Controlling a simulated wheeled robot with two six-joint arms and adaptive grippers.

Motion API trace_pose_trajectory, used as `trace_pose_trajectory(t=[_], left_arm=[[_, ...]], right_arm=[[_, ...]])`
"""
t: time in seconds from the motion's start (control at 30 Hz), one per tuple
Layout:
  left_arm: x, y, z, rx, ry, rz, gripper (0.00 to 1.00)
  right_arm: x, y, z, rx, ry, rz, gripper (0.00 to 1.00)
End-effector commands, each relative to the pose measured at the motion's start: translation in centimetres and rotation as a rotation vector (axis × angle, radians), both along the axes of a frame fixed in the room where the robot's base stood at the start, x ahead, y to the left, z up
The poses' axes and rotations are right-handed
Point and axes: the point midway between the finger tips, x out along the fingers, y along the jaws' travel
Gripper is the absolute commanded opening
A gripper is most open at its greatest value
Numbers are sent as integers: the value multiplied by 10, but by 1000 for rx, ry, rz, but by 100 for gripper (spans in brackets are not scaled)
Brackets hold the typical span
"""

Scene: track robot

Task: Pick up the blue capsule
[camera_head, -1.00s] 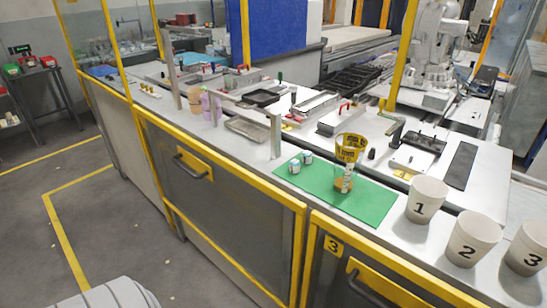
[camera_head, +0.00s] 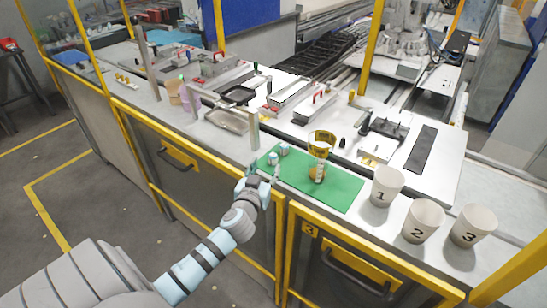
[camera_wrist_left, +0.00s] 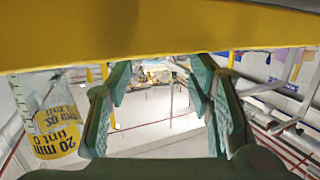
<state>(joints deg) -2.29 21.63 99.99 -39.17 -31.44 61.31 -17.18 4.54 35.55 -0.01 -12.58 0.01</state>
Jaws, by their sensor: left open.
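I cannot tell which, if either, is the blue capsule. My left gripper (camera_head: 266,174) is at the mat's left front edge, just in front of the nearer cylinder in the picture. Its fingers (camera_wrist_left: 160,95) are apart in the left wrist view, with nothing between them. No capsule shows clearly in that view. My right gripper is not in view.
White cups numbered 1 (camera_head: 387,186), 2 (camera_head: 423,221) and 3 (camera_head: 473,226) stand to the right. A metal post (camera_head: 254,130) rises left of the mat.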

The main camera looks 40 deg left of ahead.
Motion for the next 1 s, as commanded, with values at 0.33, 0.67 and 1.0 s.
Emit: trace_pose_trajectory(t=[0.33,0.67,1.0], left_arm=[[52,14,-2,-1,2,1,48],[56,16,-4,-1,2,-1,35],[56,16,-4,-1,2,-1,6]], right_arm=[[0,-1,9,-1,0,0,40],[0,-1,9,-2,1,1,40],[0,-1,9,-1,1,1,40]])
